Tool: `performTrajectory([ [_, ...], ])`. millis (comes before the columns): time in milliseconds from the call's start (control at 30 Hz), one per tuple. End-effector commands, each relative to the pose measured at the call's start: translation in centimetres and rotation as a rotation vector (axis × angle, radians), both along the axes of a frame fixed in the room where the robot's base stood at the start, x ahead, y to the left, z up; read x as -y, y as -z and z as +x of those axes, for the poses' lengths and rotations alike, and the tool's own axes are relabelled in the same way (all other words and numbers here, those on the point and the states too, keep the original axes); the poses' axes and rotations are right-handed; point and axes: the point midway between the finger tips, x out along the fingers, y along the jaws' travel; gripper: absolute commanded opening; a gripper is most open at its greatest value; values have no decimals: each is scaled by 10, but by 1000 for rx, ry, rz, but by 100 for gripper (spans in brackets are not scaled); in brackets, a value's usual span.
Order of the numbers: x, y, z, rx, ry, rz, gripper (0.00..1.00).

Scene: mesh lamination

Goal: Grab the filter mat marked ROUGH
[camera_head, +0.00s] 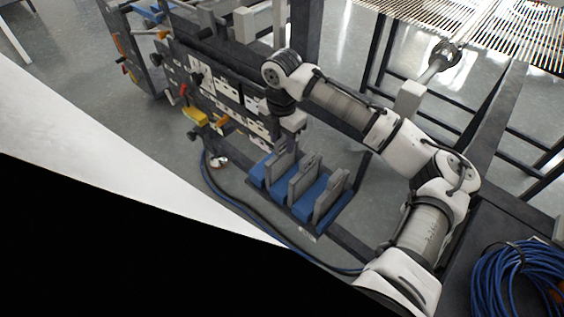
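Several blue pads or blocks (312,197) and upright grey plates (330,197) stand in a row in a low dark rack on the floor side of the machine. I cannot tell which of these is a filter mat, and no ROUGH marking is readable. My gripper (291,139) points down just above the left end of this row, close to the top of the leftmost grey plate (279,168). Its fingers are too small and dark to show whether they are open, shut or touching the plate.
A machine panel with white plates (227,88) and coloured handles stands left of my gripper. A yellow part (195,116) sticks out from it. A dark hose (237,208) runs along the floor. Coiled blue cable (515,275) lies at lower right. Slatted mesh (510,35) is at upper right.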

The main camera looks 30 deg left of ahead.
Motion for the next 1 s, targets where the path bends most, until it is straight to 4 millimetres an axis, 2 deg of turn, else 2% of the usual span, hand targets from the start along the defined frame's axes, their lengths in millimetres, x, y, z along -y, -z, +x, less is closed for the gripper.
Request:
performTrajectory([
  [67,0,0,0,0,0,0,40],
  [300,0,0,0,0,0,0,10],
  [400,0,0,0,0,0,0,0],
  [833,0,-1,0,0,0,1,0],
  [1000,-1,-10,0,1,0,2,0],
])
